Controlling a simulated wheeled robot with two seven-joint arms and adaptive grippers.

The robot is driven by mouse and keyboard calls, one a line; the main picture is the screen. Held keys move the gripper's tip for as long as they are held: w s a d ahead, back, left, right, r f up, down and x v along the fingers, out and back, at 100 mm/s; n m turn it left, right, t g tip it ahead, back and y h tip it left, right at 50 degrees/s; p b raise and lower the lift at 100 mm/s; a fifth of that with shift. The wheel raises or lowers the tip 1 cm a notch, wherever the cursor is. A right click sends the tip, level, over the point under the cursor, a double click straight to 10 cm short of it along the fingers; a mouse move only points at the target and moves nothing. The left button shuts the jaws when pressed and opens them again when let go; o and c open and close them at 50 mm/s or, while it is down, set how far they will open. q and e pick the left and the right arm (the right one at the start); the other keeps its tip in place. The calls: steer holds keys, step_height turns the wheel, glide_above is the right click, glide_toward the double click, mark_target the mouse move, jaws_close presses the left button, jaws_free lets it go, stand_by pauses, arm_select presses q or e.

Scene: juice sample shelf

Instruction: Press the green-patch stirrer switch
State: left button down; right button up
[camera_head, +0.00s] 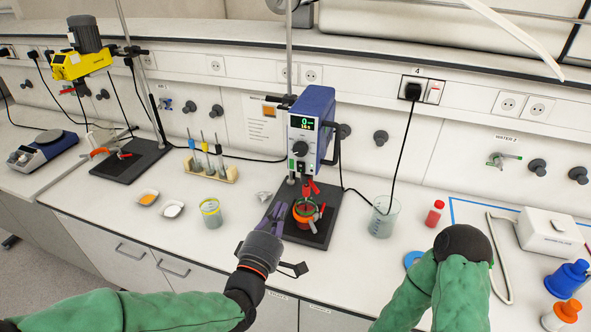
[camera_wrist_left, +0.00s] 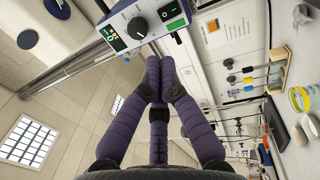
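The stirrer (camera_head: 311,115) is a blue box with a lit display and a black knob (camera_head: 300,149), clamped on a rod above a red vessel (camera_head: 304,210). Its black rocker switch with a green patch (camera_wrist_left: 172,12) shows near the top of the left wrist view, beside the knob. In the head view the switch is small, below the knob. My left gripper (camera_head: 274,213) has purple fingers and is in front of and below the stirrer, left of the vessel. In the left wrist view its fingertips (camera_wrist_left: 160,62) are together and empty, apart from the switch. My right gripper is out of view.
A beaker (camera_head: 384,216) and a red-capped bottle (camera_head: 434,213) stand right of the stirrer. A yellow-rimmed jar (camera_head: 211,212) and a wooden rack (camera_head: 211,169) are to the left. A black cable hangs from the wall socket. My right arm is over the bench's front edge.

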mark_target(301, 164)
arm_select(q)
steer(key=shift+w, duration=0.1)
stand_by(0.3)
steer(key=x, duration=1.3)
steer(key=shift+w+d+r, duration=0.1)
steer(key=shift+w+d, duration=0.05)
steer(key=shift+w, duration=0.2)
